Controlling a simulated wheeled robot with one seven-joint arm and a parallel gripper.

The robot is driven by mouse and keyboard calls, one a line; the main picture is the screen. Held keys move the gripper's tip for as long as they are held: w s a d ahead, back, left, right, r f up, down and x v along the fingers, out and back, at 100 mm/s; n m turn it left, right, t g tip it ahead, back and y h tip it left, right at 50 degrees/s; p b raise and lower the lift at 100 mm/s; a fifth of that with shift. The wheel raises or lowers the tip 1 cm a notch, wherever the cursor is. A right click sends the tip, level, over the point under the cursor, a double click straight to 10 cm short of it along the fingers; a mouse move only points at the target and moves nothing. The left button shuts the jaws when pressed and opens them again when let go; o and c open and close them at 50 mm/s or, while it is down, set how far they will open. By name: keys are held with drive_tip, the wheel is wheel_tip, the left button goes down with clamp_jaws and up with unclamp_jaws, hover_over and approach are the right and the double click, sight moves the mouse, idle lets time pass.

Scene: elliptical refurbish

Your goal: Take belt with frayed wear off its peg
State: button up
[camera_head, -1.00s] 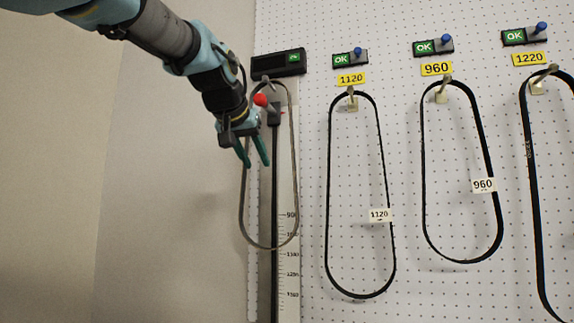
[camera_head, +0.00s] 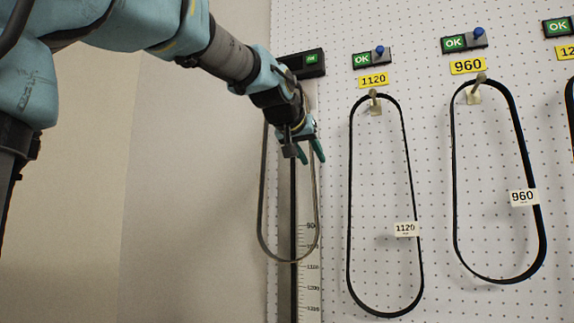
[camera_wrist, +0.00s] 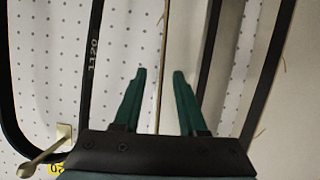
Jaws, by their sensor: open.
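A thin belt (camera_head: 260,200) hangs in a long loop over the gauge at the left end of the pegboard. My arm hides its top. In the wrist view one dark strand of this belt (camera_wrist: 268,72) shows on the right, with stray fibres beside it. A thin edge-on strand runs between the fingers. My gripper (camera_head: 309,157) is open in front of the loop's upper right part. Its green fingers point at the board in the wrist view (camera_wrist: 159,73), on either side of the thin strand. I cannot tell whether they touch it.
To the right hang belt 1120 (camera_head: 350,200) and belt 960 (camera_head: 455,190) on pegs, with green OK signs above. Belt 1120 (camera_wrist: 88,85) is close at the left in the wrist view, with a peg (camera_wrist: 45,157) below. A plain wall (camera_head: 190,180) lies left.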

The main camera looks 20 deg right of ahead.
drive_tip(key=shift+x, duration=0.75)
drive_tip(key=shift+c, duration=0.3)
clamp_jaws()
idle(0.5)
